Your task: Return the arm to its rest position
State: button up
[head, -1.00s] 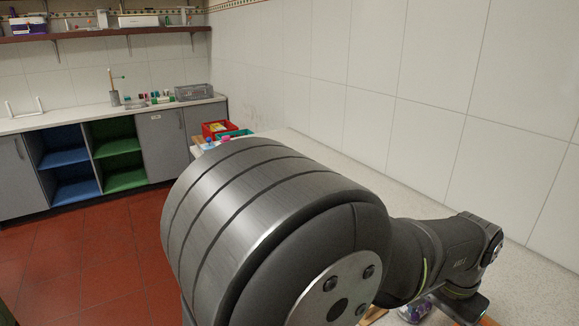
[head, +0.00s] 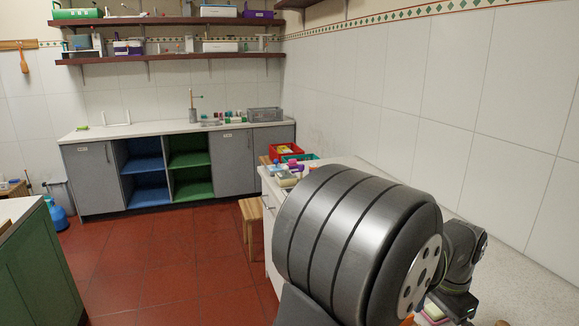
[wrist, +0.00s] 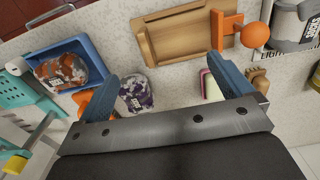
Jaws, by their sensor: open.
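My gripper (wrist: 168,84) is open and empty in the wrist view, its two blue fingers wide apart above the pale speckled counter. A purple-and-white mottled bundle (wrist: 137,95) lies beside the left finger, partly behind the gripper's bar. I cannot tell whether the finger touches it. In the head view my large grey arm joint fills the lower right, and the fingers do not show there.
Below the gripper lie a blue tray (wrist: 41,52) holding a rust-and-grey bundle (wrist: 62,72), a wooden tray-like board (wrist: 180,50), an orange ball (wrist: 255,35) and a brush (wrist: 259,80). Red (head: 285,150) and green bins stand at the counter's far end. Red floor (head: 165,255) is open at left.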

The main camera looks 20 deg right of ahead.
jog(key=w+f, duration=0.1)
jog(key=f, duration=0.1)
jog(key=w+f, duration=0.1)
jog(key=f, duration=0.1)
jog(key=shift+w+f, duration=0.1)
jog(key=shift+w, duration=0.1)
jog(key=shift+f, duration=0.5)
jog(key=shift+r, duration=0.15)
